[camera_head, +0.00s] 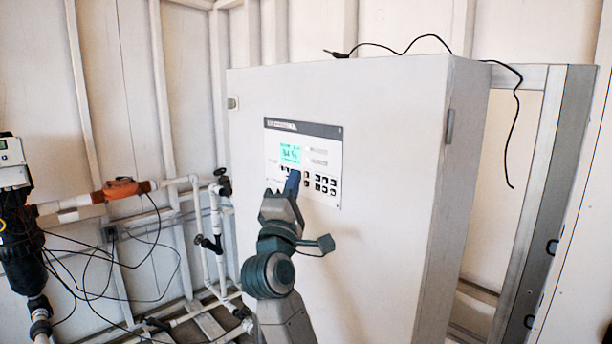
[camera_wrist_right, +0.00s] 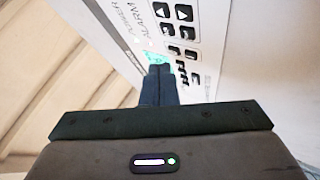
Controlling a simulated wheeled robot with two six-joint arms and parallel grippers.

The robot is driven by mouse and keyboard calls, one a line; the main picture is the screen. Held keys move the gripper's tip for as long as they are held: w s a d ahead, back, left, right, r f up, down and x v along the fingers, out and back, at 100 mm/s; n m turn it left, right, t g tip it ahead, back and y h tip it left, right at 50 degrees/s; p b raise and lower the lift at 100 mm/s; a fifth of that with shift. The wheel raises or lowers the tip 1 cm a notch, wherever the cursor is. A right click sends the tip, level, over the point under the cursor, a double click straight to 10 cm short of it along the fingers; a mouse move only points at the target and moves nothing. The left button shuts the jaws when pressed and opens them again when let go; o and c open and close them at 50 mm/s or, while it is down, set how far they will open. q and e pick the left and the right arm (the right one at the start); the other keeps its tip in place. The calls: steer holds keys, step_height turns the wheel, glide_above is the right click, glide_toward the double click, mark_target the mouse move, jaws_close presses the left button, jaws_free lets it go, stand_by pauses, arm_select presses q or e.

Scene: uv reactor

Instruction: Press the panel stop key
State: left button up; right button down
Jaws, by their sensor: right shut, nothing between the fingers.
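The control panel (camera_head: 326,192) is on the front of a large white cabinet, with a lit green display (camera_head: 291,153) and rows of small black keys (camera_head: 325,184). My right gripper (camera_head: 293,178) is shut and empty, its blue fingertips in front of the panel just below the display. It hides part of the key rows. In the right wrist view, the shut fingers (camera_wrist_right: 158,72) point at the panel, and several black arrow keys (camera_wrist_right: 185,35) show beyond them. I cannot tell which key is the stop key, or whether the tips touch the panel. My left gripper is not in view.
The white cabinet (camera_head: 380,130) fills the middle, with a black cable (camera_head: 400,50) on top. Pipes with valves (camera_head: 212,240), an orange fitting (camera_head: 122,189) and a dark filter unit (camera_head: 20,245) stand to the left. A metal frame (camera_head: 540,200) stands to the right.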

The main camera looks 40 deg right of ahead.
steer(key=shift+d, duration=0.1)
stand_by(0.7)
steer(key=shift+d, duration=0.35)
steer(key=shift+d+b, duration=0.2)
steer(key=shift+b, duration=0.15)
stand_by(0.3)
steer(key=shift+a, duration=0.75)
steer(key=a, duration=0.1)
steer(key=a+b, duration=0.1)
steer(key=a, duration=0.1)
steer(key=a+b, duration=0.1)
steer(key=a, duration=0.1)
steer(key=shift+s, duration=0.25)
